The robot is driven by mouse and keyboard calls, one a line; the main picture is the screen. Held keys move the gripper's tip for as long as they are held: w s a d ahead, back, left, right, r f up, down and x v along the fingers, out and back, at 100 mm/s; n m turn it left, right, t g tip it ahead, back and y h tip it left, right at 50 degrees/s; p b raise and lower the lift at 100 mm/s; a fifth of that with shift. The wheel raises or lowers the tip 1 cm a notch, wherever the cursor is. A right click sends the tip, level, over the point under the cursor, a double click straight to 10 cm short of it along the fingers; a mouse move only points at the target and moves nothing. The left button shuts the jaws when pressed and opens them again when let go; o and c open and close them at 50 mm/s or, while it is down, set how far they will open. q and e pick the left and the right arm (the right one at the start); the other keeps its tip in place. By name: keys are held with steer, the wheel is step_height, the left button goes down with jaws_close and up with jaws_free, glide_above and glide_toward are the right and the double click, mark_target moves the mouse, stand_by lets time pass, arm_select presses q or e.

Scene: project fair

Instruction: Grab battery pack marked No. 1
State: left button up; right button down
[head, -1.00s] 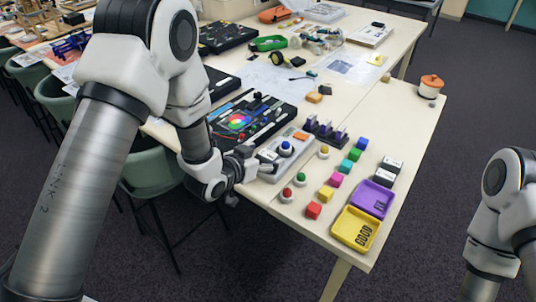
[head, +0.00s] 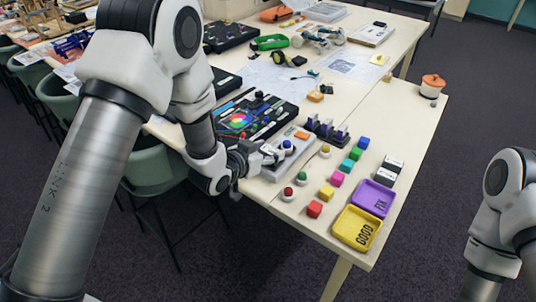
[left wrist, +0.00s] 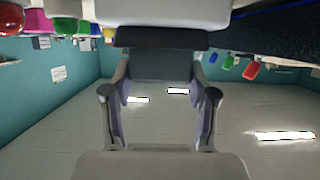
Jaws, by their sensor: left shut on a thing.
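My left gripper (head: 258,158) is at the front left edge of the table, beside the grey panel with the blue button. It is shut on a small dark block with a pale face, which looks like a battery pack (head: 267,152); its marking is not readable. In the left wrist view the dark block (left wrist: 160,65) sits between the two fingers (left wrist: 160,110). Two more black-and-white battery packs, one at the back (head: 393,163) and one nearer (head: 384,176), stand on the right side of the table. Their markings are too small to read. My right gripper is out of view.
The grey panel (head: 300,141) and a black board (head: 258,114) lie close to my left gripper. Several coloured cubes, a purple tray (head: 372,198) and a yellow tray (head: 357,229) fill the front of the table. The right far part (head: 400,115) is mostly clear.

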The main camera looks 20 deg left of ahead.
arm_select(q)
step_height(320, 180, up, 2)
steer(key=shift+r+b, duration=0.15)
steer(key=shift+b, duration=0.15)
steer(key=shift+s+a+r, duration=0.1)
steer(key=shift+s+a, duration=0.3)
steer(key=shift+a, duration=0.15)
steer(key=s+a+r+b, duration=0.1)
steer(key=s+a, duration=0.8)
steer(key=a, duration=0.2)
steer(key=shift+a+r, duration=0.3)
steer(key=shift+a, duration=0.05)
